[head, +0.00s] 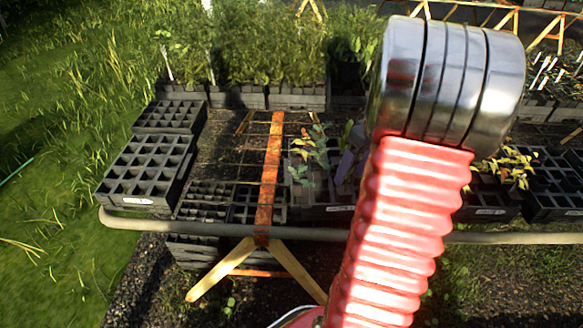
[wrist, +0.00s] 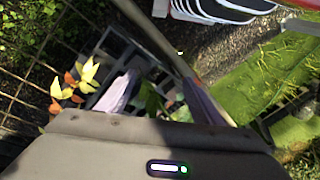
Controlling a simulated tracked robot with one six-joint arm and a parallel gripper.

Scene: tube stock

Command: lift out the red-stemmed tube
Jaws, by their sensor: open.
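My gripper (wrist: 163,95) is open in the wrist view, with a pale lilac finger on the left and a darker one on the right. A green-leaved plant (wrist: 152,97) shows between the fingers; I cannot tell its depth. A plant with yellow and orange-red leaves (wrist: 82,78) is left of the fingers. In the head view, yellow-leaved plants (head: 512,165) stand right of my arm. A blue-green seedling (head: 310,150) stands in a tray left of it. No red stem can be made out clearly. My arm hides part of the bench and my gripper there.
Black cell trays (head: 146,170) line the left of the mesh bench. A pale rail (head: 170,226) runs along its front, with an orange wooden strip (head: 271,165) across it. Taller plants (head: 270,50) fill the back. Grass (head: 55,120) lies to the left.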

